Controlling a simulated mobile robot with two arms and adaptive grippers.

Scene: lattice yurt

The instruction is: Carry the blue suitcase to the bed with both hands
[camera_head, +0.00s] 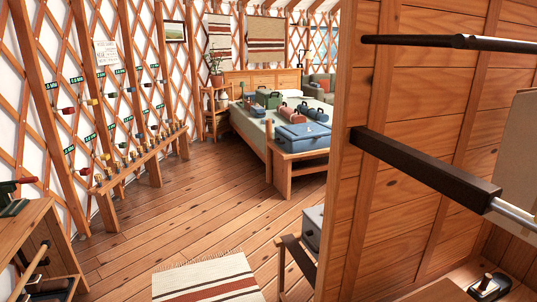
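A blue suitcase (302,137) lies flat on a wooden bench (281,175) at the foot of the bed. The bed (247,124) has a pale green cover and stands at the back centre, with several smaller cases and bags on it. A second grey-blue case (312,228) shows lower down, mostly hidden by the wooden partition. Neither of my grippers is in view.
A wooden partition (440,100) fills the right side, with dark bars sticking out. A low peg rack (135,165) lines the left wall. A workbench (35,240) stands front left. A striped rug (207,279) lies in front. The middle floor is clear.

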